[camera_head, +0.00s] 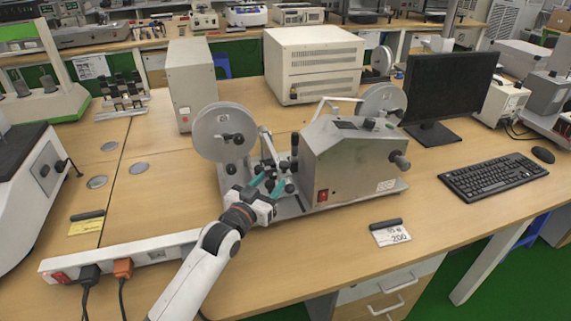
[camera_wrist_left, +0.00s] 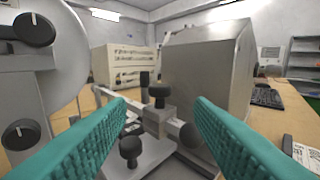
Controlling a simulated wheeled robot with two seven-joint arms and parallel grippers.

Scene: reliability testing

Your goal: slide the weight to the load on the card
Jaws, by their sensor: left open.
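The grey tester (camera_head: 350,160) stands mid-table, with a reel (camera_head: 222,132) at its left and small black knobs around its arm. A white card (camera_head: 391,236) on the table front reads about 200; its smaller print is unclear. My left gripper (camera_head: 268,185) is open at the tester's front left, its teal fingers by the knobs. In the left wrist view, a grey block with a black knob (camera_wrist_left: 159,92) shows beyond and between the open fingers. A lower black knob (camera_wrist_left: 131,152) is nearer. I cannot tell which part is the weight. My right gripper is not in view.
A yellow card (camera_head: 86,226) lies at the left. A power strip (camera_head: 120,259) with plugs lies along the front left. A monitor (camera_head: 440,90) and keyboard (camera_head: 493,180) stand at the right. The table around the white card is clear.

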